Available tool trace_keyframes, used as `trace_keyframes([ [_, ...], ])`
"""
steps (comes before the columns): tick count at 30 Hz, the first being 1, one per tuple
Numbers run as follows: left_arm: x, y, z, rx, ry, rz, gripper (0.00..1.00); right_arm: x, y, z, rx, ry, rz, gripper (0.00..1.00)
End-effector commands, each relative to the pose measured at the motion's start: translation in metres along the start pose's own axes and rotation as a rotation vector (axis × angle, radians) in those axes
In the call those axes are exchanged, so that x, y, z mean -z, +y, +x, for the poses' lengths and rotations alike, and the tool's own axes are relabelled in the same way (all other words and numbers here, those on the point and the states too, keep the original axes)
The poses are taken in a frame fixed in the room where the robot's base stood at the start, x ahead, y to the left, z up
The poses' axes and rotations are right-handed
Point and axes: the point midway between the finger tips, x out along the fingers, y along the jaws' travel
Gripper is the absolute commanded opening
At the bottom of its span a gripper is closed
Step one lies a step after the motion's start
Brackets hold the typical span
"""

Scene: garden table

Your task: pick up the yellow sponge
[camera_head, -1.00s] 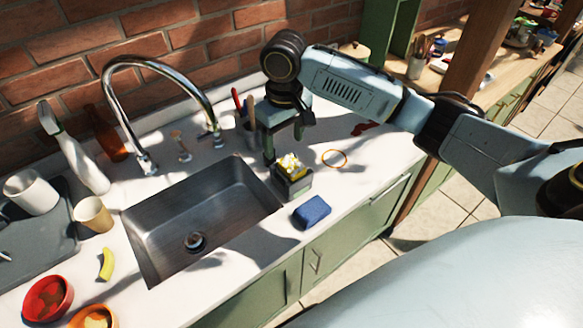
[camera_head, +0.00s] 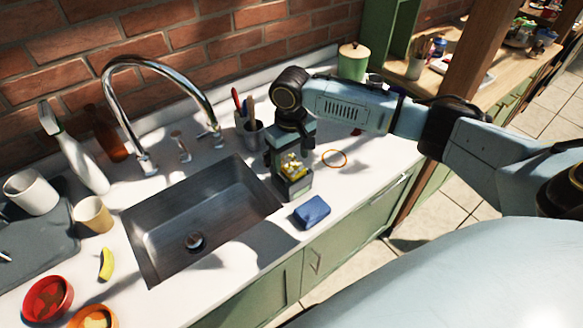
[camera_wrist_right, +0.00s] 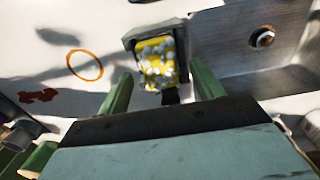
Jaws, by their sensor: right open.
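The yellow sponge (camera_head: 293,168), covered in white suds, sits in a small dark grey-green holder (camera_head: 296,187) at the right edge of the sink. The sponge also shows in the right wrist view (camera_wrist_right: 155,62), between the green fingers. My right gripper (camera_head: 290,152) is open and points down over the holder, with a finger on either side of the sponge. In the wrist view the right gripper (camera_wrist_right: 160,76) shows gaps between its fingers and the sponge. My left gripper is not in view.
A blue sponge (camera_head: 311,211) lies on the counter in front of the holder. A utensil cup (camera_head: 250,134) stands close behind my gripper. The steel sink (camera_head: 165,222) is to the left, under a tall faucet (camera_head: 152,60). An orange ring (camera_head: 335,158) lies to the right.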

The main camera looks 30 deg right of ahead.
Motion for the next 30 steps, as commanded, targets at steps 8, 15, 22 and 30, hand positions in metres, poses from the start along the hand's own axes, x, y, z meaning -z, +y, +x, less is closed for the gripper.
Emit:
trace_keyframes([
  [8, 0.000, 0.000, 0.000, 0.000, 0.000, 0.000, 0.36, 0.000, 0.001, 0.026, -0.001, 0.000, 0.000, 0.66],
  [15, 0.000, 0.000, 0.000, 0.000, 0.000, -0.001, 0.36, 0.000, 0.001, 0.025, -0.001, 0.001, -0.001, 0.58],
  [22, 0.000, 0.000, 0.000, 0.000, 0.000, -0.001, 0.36, 0.000, 0.001, 0.025, -0.001, 0.001, -0.001, 0.28],
  [30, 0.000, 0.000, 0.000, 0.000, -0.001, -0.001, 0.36, 0.000, 0.001, 0.025, -0.001, 0.001, -0.001, 0.15],
])
